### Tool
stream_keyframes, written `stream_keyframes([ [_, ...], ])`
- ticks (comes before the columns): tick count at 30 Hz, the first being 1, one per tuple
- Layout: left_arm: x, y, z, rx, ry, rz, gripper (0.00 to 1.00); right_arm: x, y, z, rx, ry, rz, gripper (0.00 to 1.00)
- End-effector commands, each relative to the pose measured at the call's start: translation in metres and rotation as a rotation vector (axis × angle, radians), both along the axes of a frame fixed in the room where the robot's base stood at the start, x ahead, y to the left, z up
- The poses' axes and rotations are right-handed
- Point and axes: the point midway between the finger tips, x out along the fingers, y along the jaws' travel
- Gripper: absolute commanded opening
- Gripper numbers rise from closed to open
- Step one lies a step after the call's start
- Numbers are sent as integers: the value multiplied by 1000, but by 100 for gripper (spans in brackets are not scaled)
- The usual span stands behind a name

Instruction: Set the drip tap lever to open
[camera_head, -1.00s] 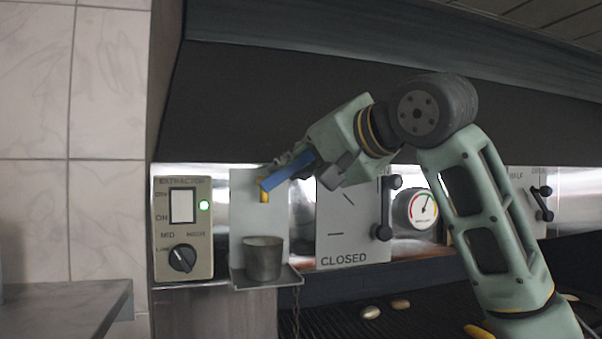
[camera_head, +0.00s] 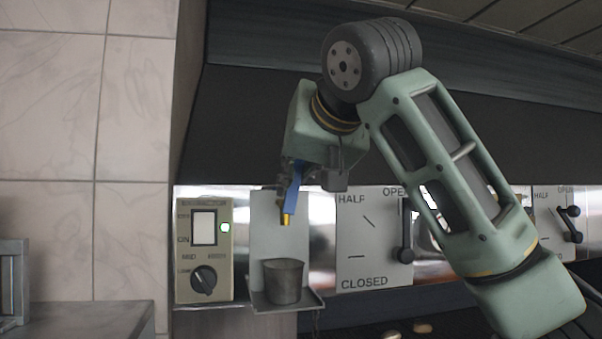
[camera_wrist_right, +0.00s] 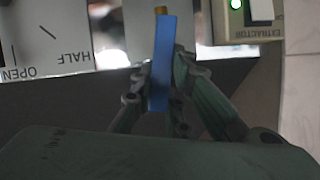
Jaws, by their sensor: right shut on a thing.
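The drip tap's blue lever (camera_head: 295,187) is nearly upright, tilted slightly to the right at its top. Its lower end meets the brass tap (camera_head: 287,218), on a pale backplate (camera_head: 265,235). A grey metal cup (camera_head: 283,282) stands below on a small tray (camera_head: 310,302). My right gripper (camera_head: 292,172) is shut on the blue lever, from above. In the right wrist view, the blue lever (camera_wrist_right: 161,65) lies between the fingers of my right gripper (camera_wrist_right: 160,82), with the brass part (camera_wrist_right: 161,10) beyond it. My left gripper is not in view.
The extractor panel (camera_head: 186,270) with its dial and green light is left of the tap. A plate marked HALF and CLOSED (camera_head: 362,250), with a black lever (camera_head: 405,232), is right. A dark hood (camera_head: 260,120) overhangs. A grey counter (camera_head: 90,318) is lower left.

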Motion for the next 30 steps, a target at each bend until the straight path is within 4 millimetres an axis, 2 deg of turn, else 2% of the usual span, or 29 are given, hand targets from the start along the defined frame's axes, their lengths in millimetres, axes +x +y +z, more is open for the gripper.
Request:
stream_keyframes([
  [19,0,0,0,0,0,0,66,-1,3,-3,-56,-10,1,0],
  [20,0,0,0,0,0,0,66,-1,3,-3,-56,-10,1,16],
  [21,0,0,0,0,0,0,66,-1,3,-2,-56,-11,1,20],
  [26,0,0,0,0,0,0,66,-1,3,-1,-52,-12,1,34],
  [30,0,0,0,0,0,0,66,-1,3,-1,-50,-13,1,34],
])
